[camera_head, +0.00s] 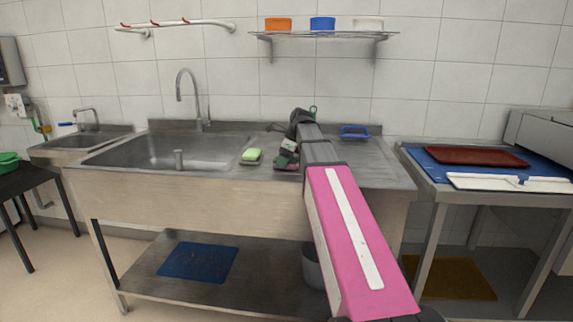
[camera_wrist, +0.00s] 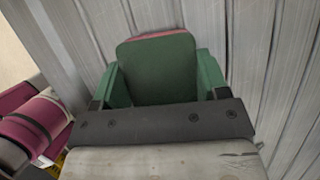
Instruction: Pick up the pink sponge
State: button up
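The pink sponge (camera_head: 284,166) lies on the steel sink counter (camera_head: 378,175), right of the basin, partly hidden by my gripper (camera_head: 289,152). In the wrist view the sponge (camera_wrist: 157,68) shows a dark green face toward me, with a pink strip along its far edge. The green fingers of my gripper (camera_wrist: 162,75) stand apart, one on each side of the sponge, with no clear gap. Whether they press on it I cannot tell. A light green sponge (camera_head: 251,155) lies to the left, near the basin edge.
The sink basin (camera_head: 152,153) with its tall faucet (camera_head: 181,84) is on the left. A blue object (camera_head: 355,132) sits at the back right of the counter. A wire shelf (camera_head: 300,36) hangs above. A side table (camera_head: 430,192) with a red tray (camera_head: 476,156) stands right.

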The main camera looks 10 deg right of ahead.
jog(key=shift+r, duration=0.1)
jog(key=shift+r, duration=0.55)
jog(key=r, duration=0.2)
jog(key=a+r, duration=0.1)
jog(key=shift+w+a+r, duration=0.1)
jog(key=shift+w+r, duration=0.25)
jog(key=w+a+r, duration=0.3)
jog(key=a+r, duration=0.3)
jog(key=a, duration=0.3)
jog(key=shift+w+a, duration=0.3)
jog(key=shift+w, duration=0.05)
jog(key=shift+o, duration=0.3)
